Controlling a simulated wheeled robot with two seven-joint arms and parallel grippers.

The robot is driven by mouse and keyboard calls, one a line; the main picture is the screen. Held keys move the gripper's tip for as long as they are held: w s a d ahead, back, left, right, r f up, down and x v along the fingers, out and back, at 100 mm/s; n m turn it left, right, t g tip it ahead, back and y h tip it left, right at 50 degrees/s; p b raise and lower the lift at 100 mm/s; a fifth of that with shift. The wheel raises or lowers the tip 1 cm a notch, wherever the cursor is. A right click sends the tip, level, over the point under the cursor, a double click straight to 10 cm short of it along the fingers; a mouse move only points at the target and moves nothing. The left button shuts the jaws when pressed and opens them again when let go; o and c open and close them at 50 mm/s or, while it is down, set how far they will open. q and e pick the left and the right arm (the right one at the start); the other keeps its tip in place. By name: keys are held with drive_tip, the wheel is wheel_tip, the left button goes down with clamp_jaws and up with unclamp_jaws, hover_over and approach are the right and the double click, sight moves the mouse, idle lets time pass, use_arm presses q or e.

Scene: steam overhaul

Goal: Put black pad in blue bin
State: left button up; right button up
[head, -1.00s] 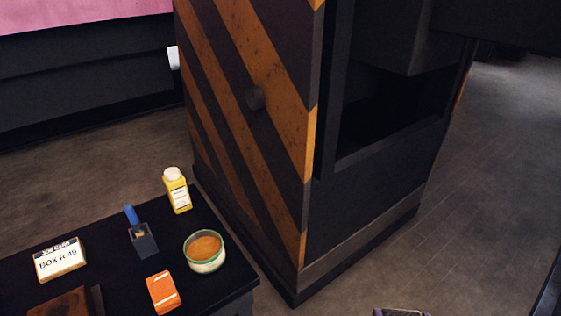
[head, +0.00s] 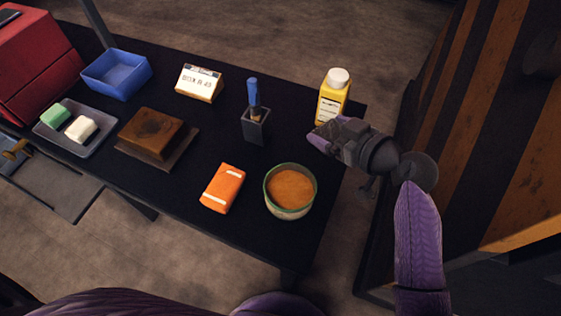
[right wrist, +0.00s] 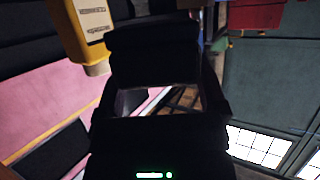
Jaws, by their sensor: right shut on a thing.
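The blue bin (head: 127,85) is an open, shallow box at the back left of the dark table in the head view, and it looks empty. My right gripper (head: 324,138) is over the table's right end, just in front of the yellow bottle and well to the right of the bin. In the right wrist view a dark block, which looks like the black pad (right wrist: 153,52), sits between the fingers, and the gripper is shut on it. The pad cannot be made out clearly in the head view. My left gripper is not in view.
The table (head: 185,185) also holds a yellow bottle (head: 333,97), a pot of orange stuff (head: 290,190), an orange packet (head: 222,188), a dark holder with a blue-handled tool (head: 256,125), a label block (head: 199,83), a brown block (head: 150,133) and a grey tray (head: 70,146). A striped cabinet (head: 500,110) stands right.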

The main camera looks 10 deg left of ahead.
sight(315, 164)
drive_tip(key=shift+w+a+n+g+y+b, duration=0.2)
drive_tip(key=shift+a+n+g+b, duration=0.1)
drive_tip(key=shift+a, duration=0.15)
drive_tip(key=shift+w+a+n+g+y+b, duration=0.1)
drive_tip(key=shift+a+n+g+y+b, duration=0.15)
drive_tip(key=shift+a, duration=0.2)
wheel_tip(315, 164, down, 9)
drive_tip(key=b, duration=0.5)
drive_tip(key=shift+r, duration=0.15)
drive_tip(key=o, duration=0.9)
drive_tip(key=shift+o, duration=0.7)
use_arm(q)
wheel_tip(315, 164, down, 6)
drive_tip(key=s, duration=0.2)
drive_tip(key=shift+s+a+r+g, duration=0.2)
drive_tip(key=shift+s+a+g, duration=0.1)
